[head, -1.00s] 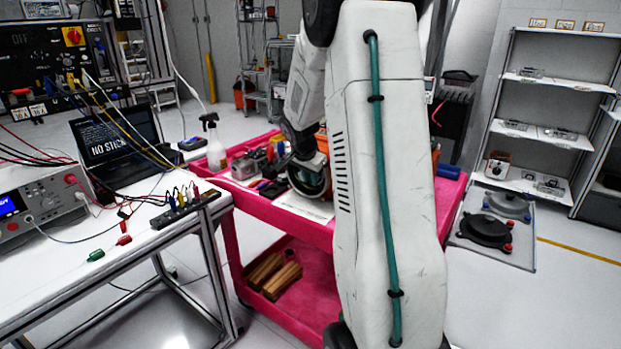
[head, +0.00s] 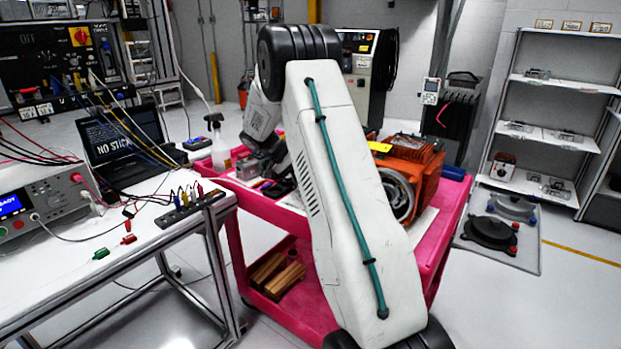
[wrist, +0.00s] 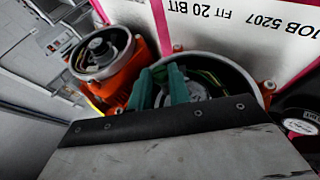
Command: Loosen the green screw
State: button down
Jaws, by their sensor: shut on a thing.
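In the wrist view, my gripper (wrist: 168,82) has two teal fingers close together, reaching into a round open housing (wrist: 240,78) with an orange body and yellow-green wires inside. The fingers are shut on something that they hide. I cannot make out the green screw in either view. A second orange unit (wrist: 122,75) with a round dark opening stands at the left of the wrist view. In the head view, an orange motor (head: 420,165) with a round end stands on the pink cart (head: 455,205). My arm hides my gripper there.
A white sheet (wrist: 240,25) with printed text lies beside the housing. A dark round part (wrist: 300,98) is at the right edge. In the head view, small tools and a spray bottle (head: 219,150) are on the cart's left. A bench (head: 60,260) with instruments stands further left.

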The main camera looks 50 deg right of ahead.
jog(key=shift+w+f+n+g+h, duration=0.2)
jog(key=shift+n+g+h, duration=0.1)
jog(key=shift+g, duration=0.7)
jog(key=shift+w+f+n+g+h, duration=0.1)
jog(key=shift+f+n+g+h, duration=0.15)
jog(key=shift+g, duration=0.75)
jog(key=c, duration=1.3)
grip_release()
jog(key=v, duration=0.7)
jog(key=shift+w+a, duration=0.15)
jog(key=shift+w, duration=0.2)
